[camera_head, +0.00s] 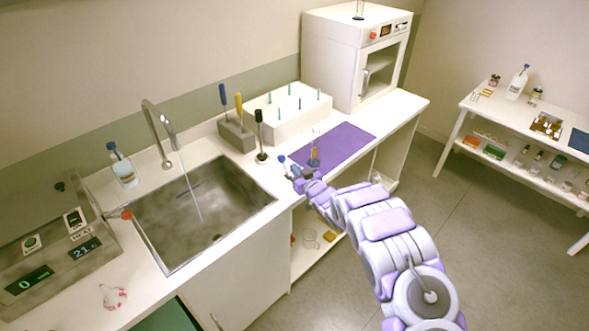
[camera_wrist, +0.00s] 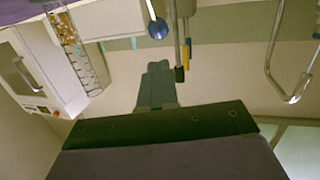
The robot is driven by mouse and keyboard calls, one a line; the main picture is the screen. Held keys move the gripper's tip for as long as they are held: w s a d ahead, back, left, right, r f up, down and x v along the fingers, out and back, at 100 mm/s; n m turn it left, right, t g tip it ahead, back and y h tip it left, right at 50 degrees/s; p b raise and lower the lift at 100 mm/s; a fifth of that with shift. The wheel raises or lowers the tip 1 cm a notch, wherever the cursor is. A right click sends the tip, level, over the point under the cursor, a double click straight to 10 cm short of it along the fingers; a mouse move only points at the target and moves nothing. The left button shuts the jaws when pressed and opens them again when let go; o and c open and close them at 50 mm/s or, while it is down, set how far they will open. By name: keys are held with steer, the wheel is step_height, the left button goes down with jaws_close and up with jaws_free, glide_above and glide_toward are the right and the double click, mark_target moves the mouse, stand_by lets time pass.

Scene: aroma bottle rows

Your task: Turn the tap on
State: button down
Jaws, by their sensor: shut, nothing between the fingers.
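The curved metal tap (camera_head: 160,128) stands behind the sink (camera_head: 150,240), and a thin pale stream of water (camera_head: 193,195) falls from its spout into the basin. The tap also shows in the wrist view (camera_wrist: 275,60). A red knob (camera_head: 125,214) is at the sink's left side. A blue ball knob (camera_head: 282,158) is by its right side, and it also shows on a pale stem in the wrist view (camera_wrist: 157,28). My gripper (camera_head: 295,170) is shut and empty, close to the blue knob. In the wrist view my fingers (camera_wrist: 157,83) are together, apart from the knob.
A black-handled tool (camera_head: 260,140) stands near the sink's right back corner. A rack (camera_head: 237,130) holds yellow and blue-handled tools. A glass cylinder (camera_head: 314,152) stands on the purple mat (camera_head: 345,145). A bottle (camera_head: 122,168) is left of the tap. A white oven (camera_head: 345,55) stands behind.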

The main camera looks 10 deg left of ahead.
steer(key=shift+s+d+r+p, duration=0.55)
steer(key=shift+s+d+r, duration=1.75)
steer(key=shift+s, duration=1)
steer(key=d+r+m+h, duration=0.2)
steer(key=d+r+h, duration=0.15)
steer(key=d, duration=0.45)
steer(key=d+r+m+h, duration=0.1)
steer(key=d+r+h, duration=0.25)
steer(key=d, duration=0.45)
steer(key=s+d+r+m+g+h+b, duration=0.1)
steer(key=s+d+r+m+g+h, duration=0.3)
steer(key=s+d, duration=0.55)
steer(key=s+a+r+g, duration=0.1)
steer(key=s+g, duration=0.2)
steer(key=s, duration=1.2)
steer(key=s+a+r+g+b, duration=0.1)
steer(key=s+g, duration=0.3)
steer(key=s, duration=1.1)
steer(key=s+a+r+g+y, duration=0.1)
steer(key=s+g, duration=0.3)
steer(key=s, duration=1.1)
steer(key=shift+s+a+r+m, duration=0.25)
steer(key=shift+s+a+m, duration=0.15)
steer(key=shift+a, duration=0.4)
